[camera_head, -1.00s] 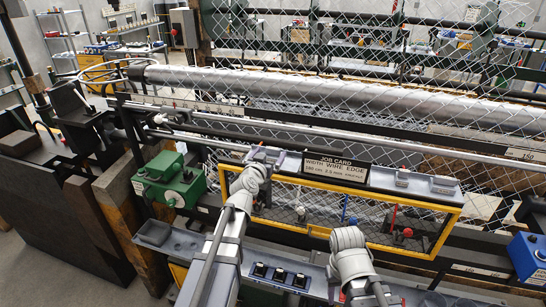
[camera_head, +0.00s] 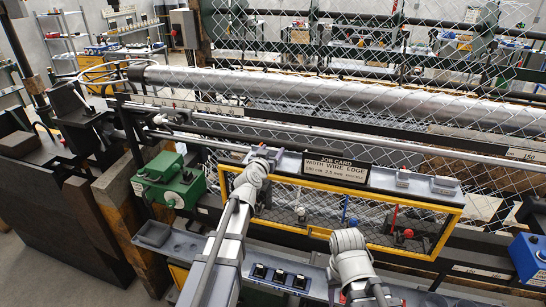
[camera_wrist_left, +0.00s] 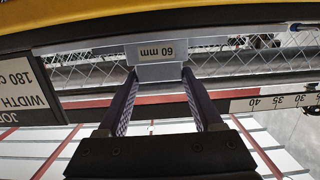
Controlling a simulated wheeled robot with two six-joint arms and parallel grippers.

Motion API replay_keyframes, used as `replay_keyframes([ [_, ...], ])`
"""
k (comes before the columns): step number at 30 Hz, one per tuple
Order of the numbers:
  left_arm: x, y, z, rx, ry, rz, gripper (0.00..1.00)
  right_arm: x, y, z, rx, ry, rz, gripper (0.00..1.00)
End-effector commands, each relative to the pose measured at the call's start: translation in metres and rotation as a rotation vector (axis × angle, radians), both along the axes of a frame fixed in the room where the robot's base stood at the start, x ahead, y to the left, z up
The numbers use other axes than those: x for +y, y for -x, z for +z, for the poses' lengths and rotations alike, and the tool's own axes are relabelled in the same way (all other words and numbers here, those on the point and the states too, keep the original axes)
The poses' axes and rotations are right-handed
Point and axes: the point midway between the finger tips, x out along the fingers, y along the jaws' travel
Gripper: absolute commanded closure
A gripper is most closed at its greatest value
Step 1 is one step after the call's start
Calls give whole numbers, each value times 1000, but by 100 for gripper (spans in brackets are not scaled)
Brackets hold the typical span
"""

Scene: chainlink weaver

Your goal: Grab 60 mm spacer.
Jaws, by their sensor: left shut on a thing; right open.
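The 60 mm spacer is a light grey block with a "60 mm" label (camera_wrist_left: 162,53), in the upper middle of the left wrist view. My left gripper (camera_wrist_left: 160,78) has its two dark fingers on either side of the block's narrower lower part and is shut on it. In the head view my left gripper (camera_head: 262,154) is at the grey ledge, left of the job card, and mostly hides the spacer. My right gripper (camera_head: 348,240) is in front of the yellow-framed panel, apart from the spacer; its wrist hides the fingers.
The job card (camera_head: 336,169) stands right beside the left gripper. Two more grey blocks (camera_head: 402,178) (camera_head: 444,185) sit on the ledge farther right. A yellow frame (camera_head: 390,244) runs below the ledge. A green machine box (camera_head: 168,182) stands left; a long rail runs behind.

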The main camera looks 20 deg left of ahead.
Motion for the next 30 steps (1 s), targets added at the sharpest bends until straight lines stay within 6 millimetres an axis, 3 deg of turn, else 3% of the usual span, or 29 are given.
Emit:
replay_keyframes([
  [1,0,0,0,-1,0,1,68,0,0,0,0,0,0,50],
  [10,0,0,0,-1,0,1,100,0,0,0,0,0,0,50],
  [22,-1,0,5,-1,1,1,100,0,0,5,0,0,-2,50],
  [30,-6,-1,31,-2,0,1,100,0,0,31,0,-1,-15,50],
])
